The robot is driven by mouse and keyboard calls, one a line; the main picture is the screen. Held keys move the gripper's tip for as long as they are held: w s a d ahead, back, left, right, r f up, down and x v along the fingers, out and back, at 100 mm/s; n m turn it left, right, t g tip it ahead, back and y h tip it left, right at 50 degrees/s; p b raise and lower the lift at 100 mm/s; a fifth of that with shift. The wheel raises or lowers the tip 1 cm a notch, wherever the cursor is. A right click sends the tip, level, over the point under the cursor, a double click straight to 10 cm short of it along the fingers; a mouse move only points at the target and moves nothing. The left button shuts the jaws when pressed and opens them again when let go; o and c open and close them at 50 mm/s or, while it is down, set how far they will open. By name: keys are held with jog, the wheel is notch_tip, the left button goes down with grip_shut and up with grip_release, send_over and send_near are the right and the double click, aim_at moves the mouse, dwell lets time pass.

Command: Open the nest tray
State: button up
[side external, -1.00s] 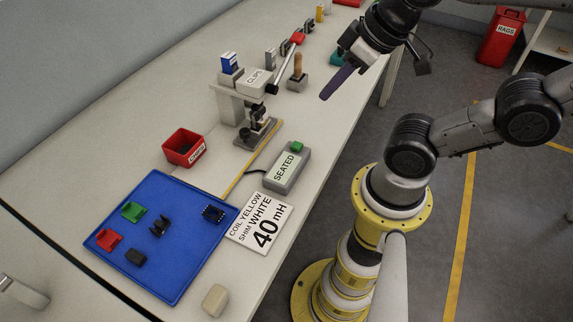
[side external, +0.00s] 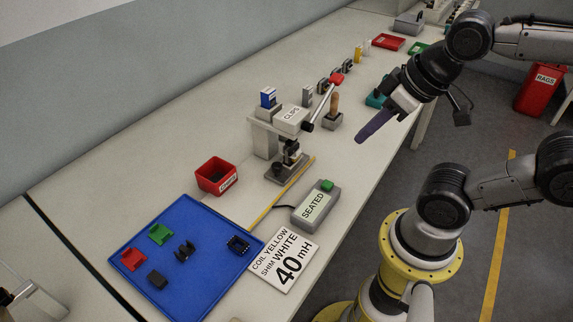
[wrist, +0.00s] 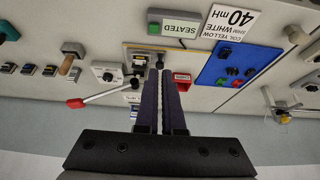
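No label in view names the nest tray. A press marked CLIPS (side external: 291,117) stands on the bench, with a small dark base (side external: 287,168) under its head; whether that base is a tray that slides, I cannot tell. The press base also shows beyond my fingertips in the wrist view (wrist: 150,56). A lever (side external: 322,106) with a red knob (side external: 337,79) runs from the press. My gripper (side external: 362,137) hangs to the right of the press, above the bench's front side, clear of it. In the wrist view its two dark fingers (wrist: 160,72) have a narrow, empty-looking gap.
A blue tray (side external: 205,290) holds several small connector parts. A red bin (side external: 216,176), a grey SEATED box (side external: 317,206) with a green button and a 40 mH card (side external: 285,260) lie near it. A wooden-handled tool (side external: 333,108) stands by the lever.

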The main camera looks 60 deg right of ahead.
jog(key=shift+o, duration=1.1)
jog(key=shift+s+f, duration=0.1)
jog(key=shift+o, duration=1.2)
jog(key=shift+s+d+r+n, duration=0.1)
jog(key=shift+s+r+n, duration=0.1)
jog(key=shift+r+n, duration=0.15)
jog(key=o, duration=0.4)
jog(key=w+r, duration=0.1)
jog(key=w+r+n+g, duration=0.1)
jog(key=r, duration=0.1)
jog(key=r+n, duration=0.1)
jog(key=shift+w+d+r+n+g+h, duration=0.15)
jog(key=shift+w+d+n+g+h, duration=0.15)
jog(key=shift+w+d, duration=0.1)
jog(key=n+g+h, duration=0.2)
jog(key=n+g, duration=0.3)
jog(key=g, duration=0.1)
send_over(277, 165)
jog(key=a, duration=0.1)
jog(key=f, duration=0.2)
jog(key=w+a+f+g, duration=0.1)
jog(key=w+a+f, duration=0.25)
jog(key=f, duration=0.35)
jog(key=shift+n+h, duration=0.3)
jog(key=shift+n, duration=0.05)
jog(key=x, duration=1.4)
jog(key=shift+w+d, duration=0.2)
jog(key=shift+w, duration=0.1)
grip_shut()
